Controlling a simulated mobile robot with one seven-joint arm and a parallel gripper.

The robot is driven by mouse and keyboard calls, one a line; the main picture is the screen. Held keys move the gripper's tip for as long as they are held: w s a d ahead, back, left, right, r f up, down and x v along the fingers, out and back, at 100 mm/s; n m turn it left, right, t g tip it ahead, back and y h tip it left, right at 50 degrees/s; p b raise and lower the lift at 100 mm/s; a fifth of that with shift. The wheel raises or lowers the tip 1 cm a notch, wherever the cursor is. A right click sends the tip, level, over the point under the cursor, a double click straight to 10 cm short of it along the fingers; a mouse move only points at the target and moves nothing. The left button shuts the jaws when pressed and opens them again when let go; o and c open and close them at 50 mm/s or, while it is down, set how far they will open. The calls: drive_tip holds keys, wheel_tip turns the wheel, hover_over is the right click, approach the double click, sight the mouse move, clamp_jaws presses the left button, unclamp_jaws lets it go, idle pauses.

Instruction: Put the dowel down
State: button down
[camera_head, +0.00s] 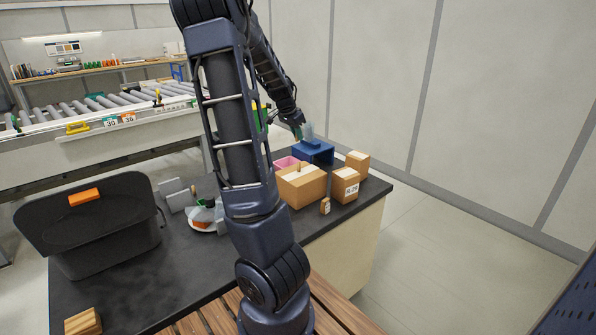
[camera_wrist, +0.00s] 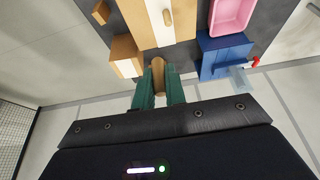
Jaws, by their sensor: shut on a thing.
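My gripper (camera_wrist: 160,80) has green fingers shut on a tan wooden dowel (camera_wrist: 158,68) in the wrist view. In the head view my gripper (camera_head: 302,131) is at the far end of the dark table, by the blue box. The held dowel is too small to make out there. A second tan, peg-like piece (camera_wrist: 167,17) lies on top of the large cardboard box (camera_wrist: 144,30).
The blue box (camera_head: 318,150) and pink tray (camera_head: 285,162) stand near the large cardboard box (camera_head: 300,190). Smaller cartons (camera_head: 345,186) are at the right edge. A black bin (camera_head: 95,235) stands at the left on the dark table (camera_head: 180,265); the table's front middle is clear.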

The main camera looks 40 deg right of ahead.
sight(300, 175)
wheel_tip(300, 175, down, 16)
drive_tip(key=shift+r, duration=0.1)
idle(0.5)
drive_tip(key=c, duration=1.5)
unclamp_jaws()
drive_tip(key=shift+f, duration=0.2)
drive_tip(key=shift+o, duration=0.2)
drive_tip(key=shift+r, duration=0.1)
drive_tip(key=shift+v, duration=6)
drive_tip(key=s+a+r+n+t+y, duration=0.1)
drive_tip(key=s+a+r+n+y, duration=0.2)
drive_tip(key=a, duration=0.7)
drive_tip(key=s+a+r+n+t+y, duration=0.15)
drive_tip(key=a+r+n, duration=0.3)
drive_tip(key=a, duration=0.65)
drive_tip(key=s+a+r+n+t, duration=0.1)
drive_tip(key=s+a+r+n, duration=0.2)
drive_tip(key=s+a+n, duration=0.2)
drive_tip(key=s+a+r+n+t, duration=0.1)
drive_tip(key=s+a+r+n, duration=0.2)
drive_tip(key=s+a, duration=0.6)
drive_tip(key=a+n, duration=0.2)
drive_tip(key=a, duration=0.1)
drive_tip(key=shift+s, duration=0.2)
